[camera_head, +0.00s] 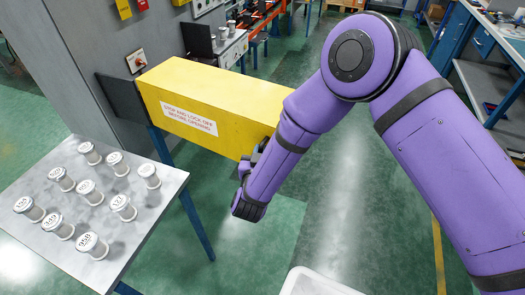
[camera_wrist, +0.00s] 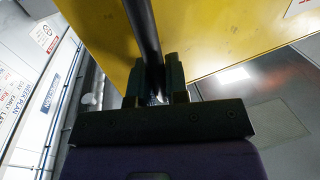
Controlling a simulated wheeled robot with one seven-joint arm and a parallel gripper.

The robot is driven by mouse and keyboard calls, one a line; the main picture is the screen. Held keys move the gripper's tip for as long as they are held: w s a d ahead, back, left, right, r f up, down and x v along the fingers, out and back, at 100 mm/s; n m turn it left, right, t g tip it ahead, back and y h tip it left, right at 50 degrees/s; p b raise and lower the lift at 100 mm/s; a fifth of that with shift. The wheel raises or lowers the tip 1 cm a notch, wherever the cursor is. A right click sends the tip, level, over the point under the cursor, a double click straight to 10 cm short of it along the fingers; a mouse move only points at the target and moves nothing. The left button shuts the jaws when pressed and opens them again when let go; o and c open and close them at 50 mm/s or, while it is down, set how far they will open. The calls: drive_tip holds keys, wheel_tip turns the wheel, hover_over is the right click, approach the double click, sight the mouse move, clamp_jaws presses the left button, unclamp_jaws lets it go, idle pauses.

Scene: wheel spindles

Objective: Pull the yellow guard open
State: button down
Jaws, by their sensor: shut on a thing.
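The yellow guard (camera_head: 205,100) is a long box jutting from the grey cabinet wall, with a white warning label on its side. Its yellow surface also fills the upper part of the wrist view (camera_wrist: 215,35). A dark bar, the guard's handle (camera_wrist: 142,25), runs down between my fingers in the wrist view. My gripper (camera_wrist: 160,85) is shut on this handle, close against the guard. In the head view my gripper (camera_head: 250,185) is at the guard's near right end, and my forearm hides that end and the handle.
A grey table (camera_head: 100,270) at the left holds several white-capped spindles (camera_head: 92,245). A red rotary switch (camera_head: 137,60) is on the cabinet wall above the guard. A white bin (camera_head: 315,283) stands at the bottom. Green floor (camera_head: 345,215) is open behind my arm.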

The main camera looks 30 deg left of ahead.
drive_tip(key=shift+d, duration=0.1)
drive_tip(key=c, duration=1.1)
unclamp_jaws()
drive_tip(key=shift+c, duration=0.2)
drive_tip(key=v, duration=1)
drive_tip(key=shift+s+d, duration=0.15)
drive_tip(key=shift+s, duration=0.2)
